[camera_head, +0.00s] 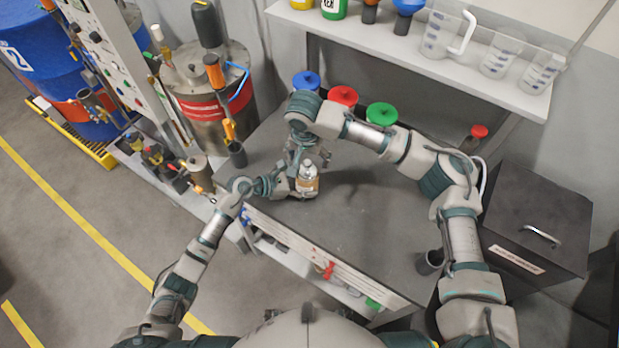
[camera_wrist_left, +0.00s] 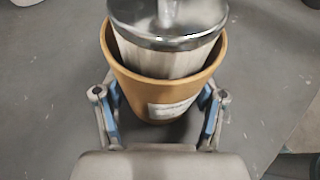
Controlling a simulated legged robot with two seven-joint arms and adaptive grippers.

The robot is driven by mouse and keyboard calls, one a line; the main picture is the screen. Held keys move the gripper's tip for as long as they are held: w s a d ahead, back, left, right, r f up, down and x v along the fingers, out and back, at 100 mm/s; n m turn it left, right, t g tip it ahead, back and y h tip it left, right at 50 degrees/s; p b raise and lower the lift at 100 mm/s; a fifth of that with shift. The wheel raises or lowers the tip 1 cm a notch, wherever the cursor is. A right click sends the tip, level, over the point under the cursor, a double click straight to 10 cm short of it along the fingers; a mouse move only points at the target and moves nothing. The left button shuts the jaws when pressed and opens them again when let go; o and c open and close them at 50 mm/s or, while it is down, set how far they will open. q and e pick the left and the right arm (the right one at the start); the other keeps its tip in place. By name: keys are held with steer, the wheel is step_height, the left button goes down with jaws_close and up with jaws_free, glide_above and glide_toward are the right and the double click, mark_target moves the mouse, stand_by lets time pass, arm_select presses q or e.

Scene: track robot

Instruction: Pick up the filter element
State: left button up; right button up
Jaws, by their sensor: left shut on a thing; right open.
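The filter element (camera_wrist_left: 170,50) has a shiny metal cap and a pale body. It stands partly inside an orange-brown cup (camera_wrist_left: 140,88) with a white label. In the head view the cup (camera_head: 307,187) and the metal top of the filter element (camera_head: 308,168) show on the workbench's left part. My left gripper (camera_wrist_left: 158,108) is shut on the cup, one finger on each side; it also shows in the head view (camera_head: 298,188). My right gripper (camera_head: 314,158) is open, pointing down just above and behind the filter element. Its fingertips are partly hidden, and contact cannot be told.
The grey workbench (camera_head: 370,215) is clear in the middle. Blue (camera_head: 306,80), red (camera_head: 343,96) and green (camera_head: 381,114) lids stand at its back under a shelf (camera_head: 400,55). A dark cup (camera_head: 430,262) stands at the right front. A black box (camera_head: 535,215) is at right.

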mark_target(307, 163)
steer(key=f, duration=0.3)
steer(key=w+f, duration=0.1)
steer(key=f, duration=0.1)
steer(key=shift+a+f, duration=0.15)
steer(key=shift+a, duration=0.05)
steer(key=shift+d, duration=0.1)
steer(key=shift+c, duration=0.3)
